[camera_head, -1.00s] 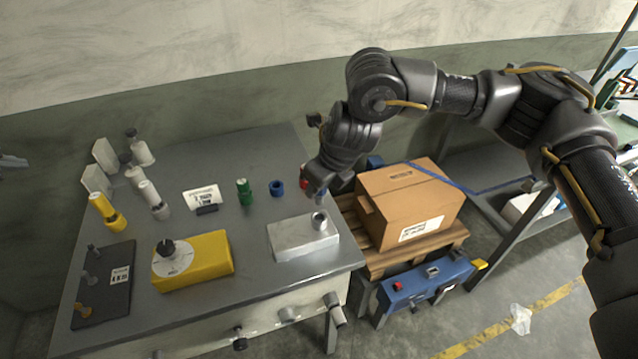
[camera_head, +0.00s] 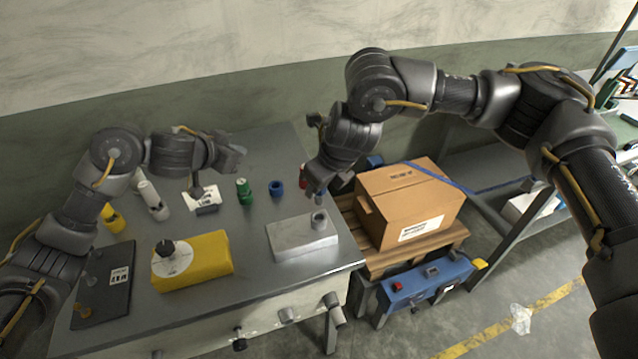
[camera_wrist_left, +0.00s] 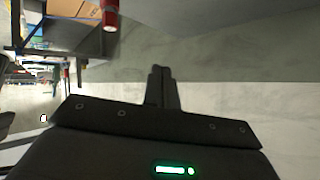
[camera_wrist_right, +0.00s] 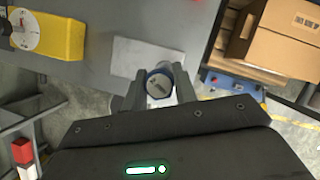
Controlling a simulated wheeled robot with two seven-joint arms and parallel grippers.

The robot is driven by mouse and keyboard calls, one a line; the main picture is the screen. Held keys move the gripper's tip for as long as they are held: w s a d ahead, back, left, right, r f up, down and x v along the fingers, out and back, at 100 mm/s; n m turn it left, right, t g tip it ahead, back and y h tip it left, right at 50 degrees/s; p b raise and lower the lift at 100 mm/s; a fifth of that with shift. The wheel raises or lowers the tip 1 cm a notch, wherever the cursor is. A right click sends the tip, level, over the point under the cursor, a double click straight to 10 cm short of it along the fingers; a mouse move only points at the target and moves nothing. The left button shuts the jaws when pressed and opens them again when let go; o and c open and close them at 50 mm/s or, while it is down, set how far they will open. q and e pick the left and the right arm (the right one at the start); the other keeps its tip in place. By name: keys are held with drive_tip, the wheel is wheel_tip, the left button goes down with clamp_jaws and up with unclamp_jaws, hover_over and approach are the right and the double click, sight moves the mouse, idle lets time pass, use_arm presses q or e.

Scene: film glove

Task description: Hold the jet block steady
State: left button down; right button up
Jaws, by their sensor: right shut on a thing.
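The jet block, a silver-grey block (camera_head: 303,240) with a round upright socket (camera_head: 319,221), lies at the table's front right corner. It also shows in the right wrist view (camera_wrist_right: 142,56). My right gripper (camera_head: 316,193) is just above the socket, shut on a blue-ringed grey cylinder (camera_wrist_right: 159,84); whether the cylinder touches the socket I cannot tell. My left gripper (camera_head: 238,158) is over the back of the table, left of and apart from the block. Its fingers (camera_wrist_left: 162,88) are together with nothing between them.
A yellow box with a dial (camera_head: 205,262), a green cylinder (camera_head: 244,191), a blue ring (camera_head: 277,188) and a label card (camera_head: 203,196) stand on the table (camera_head: 255,290). A cardboard box (camera_head: 410,205) on a pallet is close on the right.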

use_arm(q)
drive_tip(key=s+d+f+g+h, duration=0.1)
drive_tip(key=s+d+f, duration=0.1)
drive_tip(key=s+d, duration=0.4)
drive_tip(key=g+h, duration=0.1)
hover_over(296, 227)
drive_tip(key=s+a, duration=0.2)
drive_tip(key=shift+m, duration=0.3)
drive_tip(key=shift+s+a+f, duration=0.1)
drive_tip(key=shift+f, duration=1.7)
drive_tip(key=shift+s+a+f, duration=0.1)
drive_tip(key=shift+f, duration=1.7)
drive_tip(key=shift+d+f, duration=0.1)
drive_tip(key=shift+f, duration=0.35)
drive_tip(key=shift+f+g, duration=0.3)
drive_tip(key=shift+f, duration=0.15)
drive_tip(key=shift+f, duration=0.5)
drive_tip(key=shift+f, duration=0.45)
